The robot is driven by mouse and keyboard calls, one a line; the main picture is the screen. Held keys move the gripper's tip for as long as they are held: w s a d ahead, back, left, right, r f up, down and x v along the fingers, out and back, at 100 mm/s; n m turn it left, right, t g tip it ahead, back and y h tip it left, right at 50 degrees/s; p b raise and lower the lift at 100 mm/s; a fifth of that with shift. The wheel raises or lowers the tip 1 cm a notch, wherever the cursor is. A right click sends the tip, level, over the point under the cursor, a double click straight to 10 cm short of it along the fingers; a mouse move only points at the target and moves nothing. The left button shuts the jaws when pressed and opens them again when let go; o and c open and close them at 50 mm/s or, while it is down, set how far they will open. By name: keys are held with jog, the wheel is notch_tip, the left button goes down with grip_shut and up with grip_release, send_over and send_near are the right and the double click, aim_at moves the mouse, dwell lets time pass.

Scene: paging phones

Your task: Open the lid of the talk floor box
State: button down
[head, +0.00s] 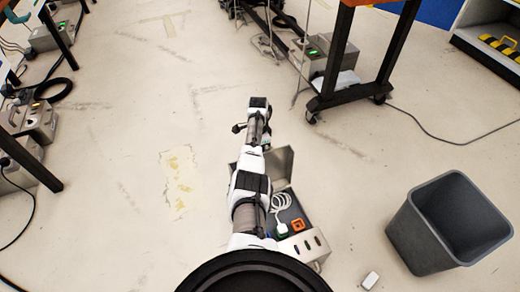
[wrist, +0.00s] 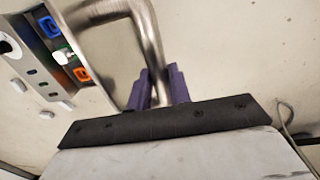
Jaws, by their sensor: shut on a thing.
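The floor box (head: 302,246) sits on the floor beside my arm in the head view. Its inside shows a white coiled cord, a green part and an orange socket. Its grey metal lid (head: 283,165) is raised at the far side, partly hidden by my arm. In the wrist view the box's socket panel (wrist: 40,72), with blue and orange sockets, shows at the upper left. My gripper (wrist: 158,88) has its purple fingers shut on a bent metal handle (wrist: 148,35), apparently the lid's. The fingers are hidden behind my arm in the head view.
A grey bin (head: 450,225) stands at the right, with a small white object (head: 370,280) on the floor near it. A wheeled table (head: 350,60) stands at the back right. Other metal boxes (head: 35,122) lie under the left tables. The middle floor is clear.

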jog(key=shift+w+a+f, duration=0.15)
jog(key=shift+w+a, duration=0.05)
jog(key=shift+w, duration=0.25)
jog(key=c, duration=1.3)
grip_release()
notch_tip(320, 180, up, 14)
jog(key=p, duration=0.3)
jog(key=shift+w+p, duration=0.35)
jog(key=shift+a+f, duration=0.1)
jog(key=shift+f, duration=0.05)
